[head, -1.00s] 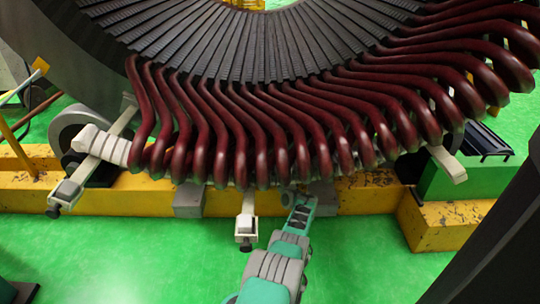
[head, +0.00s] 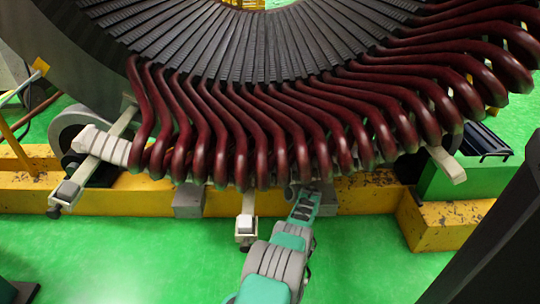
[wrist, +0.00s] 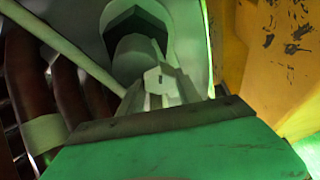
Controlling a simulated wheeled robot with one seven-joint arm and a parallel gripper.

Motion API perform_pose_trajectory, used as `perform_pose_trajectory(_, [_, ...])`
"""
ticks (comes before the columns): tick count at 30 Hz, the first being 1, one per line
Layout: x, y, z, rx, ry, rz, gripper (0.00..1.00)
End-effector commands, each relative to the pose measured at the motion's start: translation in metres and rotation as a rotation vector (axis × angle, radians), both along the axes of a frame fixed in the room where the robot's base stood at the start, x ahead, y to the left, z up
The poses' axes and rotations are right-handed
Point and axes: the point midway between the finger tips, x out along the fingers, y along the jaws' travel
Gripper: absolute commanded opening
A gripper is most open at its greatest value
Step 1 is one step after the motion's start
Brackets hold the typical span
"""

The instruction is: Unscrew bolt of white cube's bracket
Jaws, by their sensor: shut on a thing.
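In the head view a bracket with a white cube (head: 246,224) on its outer end extends out below the red coils. My arm reaches past its right side, and my gripper is hidden under the coils. In the wrist view my gripper (wrist: 160,76) has pale fingers shut on a light grey round bolt (wrist: 134,52). The bolt stands in front of a dark hexagonal recess in a pale part. The fingers hide the bolt's near end, and I cannot tell how deep it sits.
Red coils (head: 225,140) hang close above my arm. A yellow beam (head: 120,195) runs behind. Another bracket with a cube (head: 68,190) is at left, a pale arm (head: 446,165) at right. A yellow surface (wrist: 270,60) is close at right in the wrist view. Green floor in front is clear.

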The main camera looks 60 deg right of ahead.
Motion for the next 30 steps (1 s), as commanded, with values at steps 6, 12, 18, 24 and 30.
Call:
perform_pose_trajectory(6, [-0.004, -0.003, 0.001, -0.003, 0.0, -0.009, 0.48])
perform_pose_trajectory(12, [0.002, 0.001, 0.0, -0.001, -0.001, 0.001, 0.62])
perform_pose_trajectory(18, [0.002, 0.001, 0.0, 0.0, -0.001, 0.002, 0.62])
perform_pose_trajectory(24, [-0.017, 0.016, 0.006, 0.004, 0.0, 0.001, 0.62])
perform_pose_trajectory(30, [-0.047, 0.043, 0.0, 0.002, 0.0, 0.002, 0.62])
